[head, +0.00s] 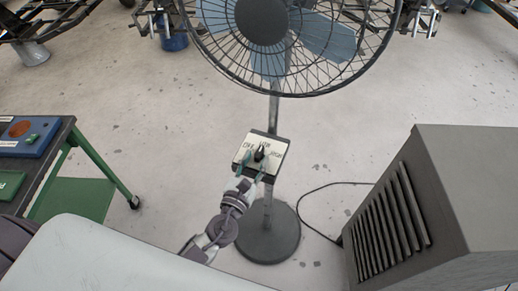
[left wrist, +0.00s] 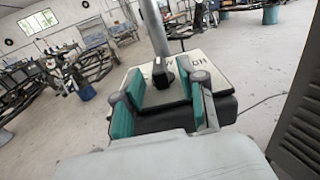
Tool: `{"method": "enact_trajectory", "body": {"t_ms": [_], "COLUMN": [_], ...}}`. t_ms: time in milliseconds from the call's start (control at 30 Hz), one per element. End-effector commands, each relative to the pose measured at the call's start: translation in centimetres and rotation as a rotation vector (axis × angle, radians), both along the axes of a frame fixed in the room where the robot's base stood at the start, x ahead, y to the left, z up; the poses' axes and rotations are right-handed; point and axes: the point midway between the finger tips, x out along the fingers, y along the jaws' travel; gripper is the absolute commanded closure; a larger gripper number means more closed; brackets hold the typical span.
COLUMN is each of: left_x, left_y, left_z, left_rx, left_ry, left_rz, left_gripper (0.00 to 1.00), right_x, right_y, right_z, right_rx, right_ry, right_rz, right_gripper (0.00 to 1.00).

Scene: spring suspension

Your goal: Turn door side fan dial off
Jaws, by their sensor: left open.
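The fan (head: 261,20) stands on a thin pole with a round dark base. A control box (head: 280,147) on its pole has a pale face with OFF at left, a label at the top that looks like LOW, and HIGH at right. The black dial (head: 261,153) sits in the middle and seems to point up, toward the top label. My left gripper (head: 257,164) is open, with its teal fingers at either side of the dial. In the left wrist view the dial (left wrist: 160,73) shows between the two fingers (left wrist: 160,82); I cannot tell if they touch it. My right gripper is out of view.
A grey louvred unit (head: 460,180) stands at the right, with a black cable (head: 318,187) on the floor beside it. A green wheeled cart (head: 85,190) is at the left. The floor around the fan base (head: 265,235) is mostly clear.

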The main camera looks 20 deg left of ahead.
Motion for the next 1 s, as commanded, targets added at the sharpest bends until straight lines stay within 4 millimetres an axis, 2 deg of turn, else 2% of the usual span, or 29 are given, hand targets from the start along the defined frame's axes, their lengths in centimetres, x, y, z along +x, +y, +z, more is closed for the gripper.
{"method": "enact_trajectory", "body": {"t_ms": [33,200,567,800,1000], "left_x": [0.9,2.6,3.0,3.0,3.0], "left_y": [-0.1,-0.2,-0.2,-0.2,-0.2], "left_z": [0.2,0.1,-0.1,-0.1,0.0], "left_rx": [0.0,-0.001,-0.001,-0.001,-0.002], "left_ry": [-0.001,-0.001,0.001,0.001,0.001], "left_rz": [0.0,0.001,0.0,0.0,0.005], "left_gripper": [0.59,0.59,0.59,0.98,1.0], "right_x": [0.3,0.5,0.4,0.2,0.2], "right_y": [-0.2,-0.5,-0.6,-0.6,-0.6], "right_z": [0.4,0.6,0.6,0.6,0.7], "right_rx": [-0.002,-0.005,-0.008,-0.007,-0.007], "right_ry": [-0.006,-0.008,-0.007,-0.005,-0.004], "right_rz": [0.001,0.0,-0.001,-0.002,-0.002], "right_gripper": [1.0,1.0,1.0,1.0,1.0]}}
